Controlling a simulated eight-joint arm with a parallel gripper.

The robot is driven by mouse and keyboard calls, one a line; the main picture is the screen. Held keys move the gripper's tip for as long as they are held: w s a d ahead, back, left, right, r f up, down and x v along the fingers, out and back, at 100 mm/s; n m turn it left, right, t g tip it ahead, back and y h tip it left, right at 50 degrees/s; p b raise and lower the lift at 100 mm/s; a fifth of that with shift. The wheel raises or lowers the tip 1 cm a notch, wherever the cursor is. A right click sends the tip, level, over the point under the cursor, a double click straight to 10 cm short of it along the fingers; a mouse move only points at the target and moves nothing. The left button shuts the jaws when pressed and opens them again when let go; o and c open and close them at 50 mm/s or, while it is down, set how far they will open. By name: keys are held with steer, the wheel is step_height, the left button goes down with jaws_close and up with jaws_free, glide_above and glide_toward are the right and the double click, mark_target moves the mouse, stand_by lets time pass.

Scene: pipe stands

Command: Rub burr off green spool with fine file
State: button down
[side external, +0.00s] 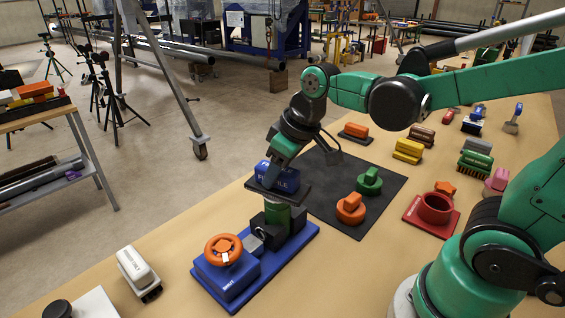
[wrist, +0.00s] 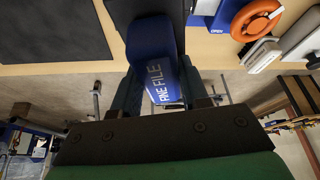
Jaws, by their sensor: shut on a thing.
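My gripper (side external: 275,172) is shut on the blue fine file (side external: 284,180), a block lettered "FINE FILE" with a flat dark sole. In the wrist view the file (wrist: 152,45) sits between the fingers of my gripper (wrist: 160,92). The green spool (side external: 277,214) stands upright between dark jaws of the blue vise (side external: 293,247). The file's sole is directly over the spool's top and hides it. I cannot tell whether they touch, and no burr is visible.
The vise has an orange handwheel (side external: 223,249). A black mat (side external: 325,190) behind it holds an orange ringed piece (side external: 350,209) and a green one (side external: 370,181). A red pot (side external: 436,208) and several coloured brushes and blocks stand right. A white block (side external: 138,271) lies left.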

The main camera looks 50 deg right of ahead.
steer(key=shift+f, duration=0.2)
stand_by(0.4)
steer(key=shift+s+d, duration=0.15)
steer(key=shift+s, duration=0.4)
steer(key=shift+w+a+f, duration=0.1)
steer(key=shift+w+a, duration=0.05)
steer(key=shift+w, duration=0.45)
steer(key=shift+w+a+f, duration=0.1)
steer(key=shift+w+a, duration=0.05)
steer(key=shift+w, duration=0.4)
steer(key=shift+s+d+r, duration=0.1)
steer(key=shift+s+d, duration=0.05)
steer(key=shift+s, duration=0.4)
steer(key=shift+s+d+r, duration=0.1)
steer(key=shift+s, duration=0.45)
steer(key=shift+w+a+f, duration=0.1)
steer(key=shift+w+a, duration=0.05)
steer(key=shift+w, duration=0.4)
steer(key=shift+w+a+f, duration=0.1)
steer(key=shift+w, duration=0.45)
steer(key=shift+s+d+r, duration=0.1)
steer(key=shift+s+d, duration=0.05)
steer(key=shift+s, duration=0.4)
steer(key=shift+s+d, duration=0.1)
steer(key=shift+s, duration=0.45)
steer(key=shift+w+a, duration=0.25)
steer(key=shift+w, duration=0.9)
stand_by(0.3)
